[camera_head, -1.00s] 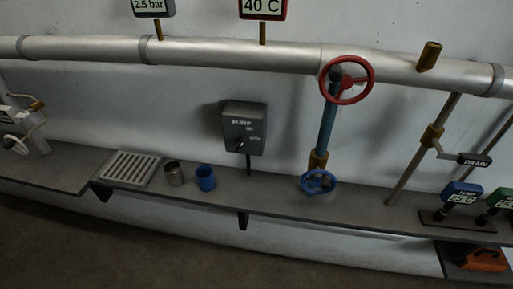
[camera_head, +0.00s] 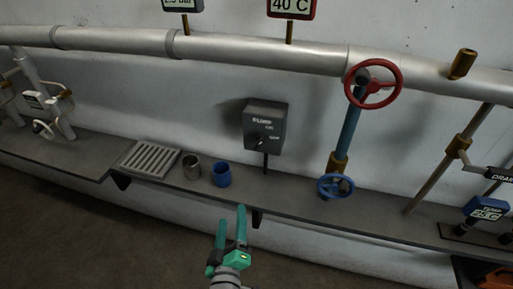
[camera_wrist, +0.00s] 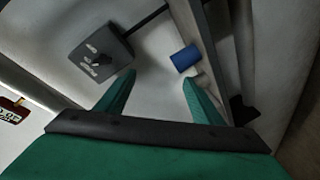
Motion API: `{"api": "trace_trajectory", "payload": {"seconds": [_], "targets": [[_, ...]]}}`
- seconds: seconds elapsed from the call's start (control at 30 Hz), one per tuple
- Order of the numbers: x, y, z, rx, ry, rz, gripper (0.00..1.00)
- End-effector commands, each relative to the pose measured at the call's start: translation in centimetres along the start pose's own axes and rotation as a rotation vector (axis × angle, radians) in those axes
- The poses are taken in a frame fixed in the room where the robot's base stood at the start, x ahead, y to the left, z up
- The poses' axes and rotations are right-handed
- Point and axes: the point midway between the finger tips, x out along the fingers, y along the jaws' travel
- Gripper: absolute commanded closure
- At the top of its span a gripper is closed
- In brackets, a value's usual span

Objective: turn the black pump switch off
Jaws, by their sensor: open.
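The dark grey pump box (camera_head: 265,125) is mounted on a post against the wall above the shelf. Its black switch (camera_head: 261,142) is a small knob on the front face, and its setting is too small to tell. The box also shows at upper left in the wrist view (camera_wrist: 100,50), with the knob (camera_wrist: 104,58) on its face. My green gripper (camera_head: 229,230) is at the bottom of the head view, below and left of the box, in front of the shelf. Its fingers (camera_wrist: 158,95) are apart and empty, not touching anything.
A blue pipe (camera_head: 348,135) with a red wheel (camera_head: 373,83) and a blue wheel (camera_head: 335,187) rises to the right.

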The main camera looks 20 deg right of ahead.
Motion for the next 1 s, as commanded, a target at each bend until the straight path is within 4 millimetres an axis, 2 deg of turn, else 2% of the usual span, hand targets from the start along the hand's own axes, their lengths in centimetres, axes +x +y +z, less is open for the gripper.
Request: {"api": "trace_trajectory", "payload": {"seconds": [0.03,0.2,0.4,0.5,0.67,0.77,1.0], "targets": [[1.3,1.6,-1.0,-0.023,-0.008,0.036,0.39],[4.4,6.8,-2.9,-0.106,-0.075,0.138,0.39],[6.0,11.0,-4.8,-0.160,-0.135,0.216,0.39],[6.3,12.1,-5.3,-0.172,-0.152,0.234,0.39],[7.0,12.7,-5.4,-0.179,-0.162,0.244,0.39],[8.0,13.0,-5.3,-0.178,-0.161,0.244,0.39],[12.0,14.2,-4.5,-0.178,-0.164,0.245,0.39]]}}
